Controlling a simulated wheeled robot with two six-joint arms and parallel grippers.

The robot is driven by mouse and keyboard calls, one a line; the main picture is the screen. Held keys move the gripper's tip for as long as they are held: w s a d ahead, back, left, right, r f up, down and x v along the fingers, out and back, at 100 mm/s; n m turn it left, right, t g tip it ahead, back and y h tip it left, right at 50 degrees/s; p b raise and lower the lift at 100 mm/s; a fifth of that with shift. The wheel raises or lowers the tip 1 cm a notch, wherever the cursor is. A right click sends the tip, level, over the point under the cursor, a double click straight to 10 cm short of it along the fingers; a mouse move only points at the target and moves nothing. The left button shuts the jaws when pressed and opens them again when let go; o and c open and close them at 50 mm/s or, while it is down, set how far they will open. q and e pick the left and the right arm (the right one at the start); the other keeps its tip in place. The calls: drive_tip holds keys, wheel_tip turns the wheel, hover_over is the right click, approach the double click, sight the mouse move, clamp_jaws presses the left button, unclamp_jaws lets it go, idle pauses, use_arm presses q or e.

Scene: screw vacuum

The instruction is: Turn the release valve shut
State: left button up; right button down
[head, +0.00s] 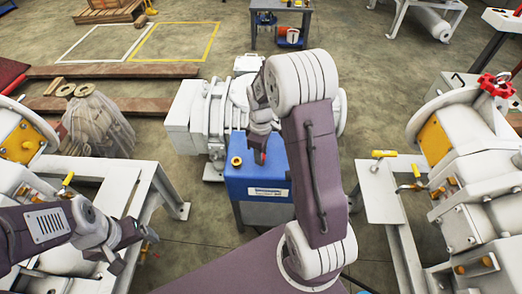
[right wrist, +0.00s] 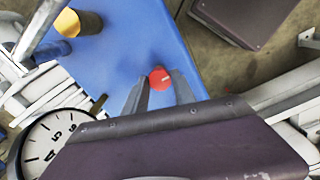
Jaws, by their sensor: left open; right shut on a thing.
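The release valve appears as a small round red knob (right wrist: 160,78) with a pale mark on its face, over the blue box (right wrist: 120,50) in the right wrist view. My right gripper (right wrist: 159,88) is shut on this knob, one grey finger on each side. In the head view my right gripper (head: 261,152) hangs over the blue box (head: 255,180), and only a bit of red shows at its fingertips. How far the valve is turned cannot be told. My left gripper (head: 146,240) is open and empty at the lower left, well away from the box.
A brass-coloured fitting (head: 236,161) stands on the blue box left of my right gripper. A round dial (right wrist: 45,145) shows in the right wrist view. White machines stand on both sides; the right one has a red handwheel (head: 497,86).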

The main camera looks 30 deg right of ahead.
drive_tip(key=m+p, duration=0.3)
drive_tip(key=shift+r+m, duration=0.25)
drive_tip(key=shift+m, duration=0.05)
drive_tip(key=m+p, duration=0.4)
drive_tip(key=m, duration=0.1)
drive_tip(key=m+p, duration=0.3)
drive_tip(key=m, duration=0.1)
drive_tip(key=shift+f+m, duration=0.1)
drive_tip(key=shift+m, duration=0.3)
drive_tip(key=shift+f+m+p, duration=0.15)
drive_tip(key=shift+m+p, duration=0.8)
drive_tip(key=shift+m, duration=1.05)
drive_tip(key=c, duration=1)
unclamp_jaws()
drive_tip(key=shift+c, duration=0.2)
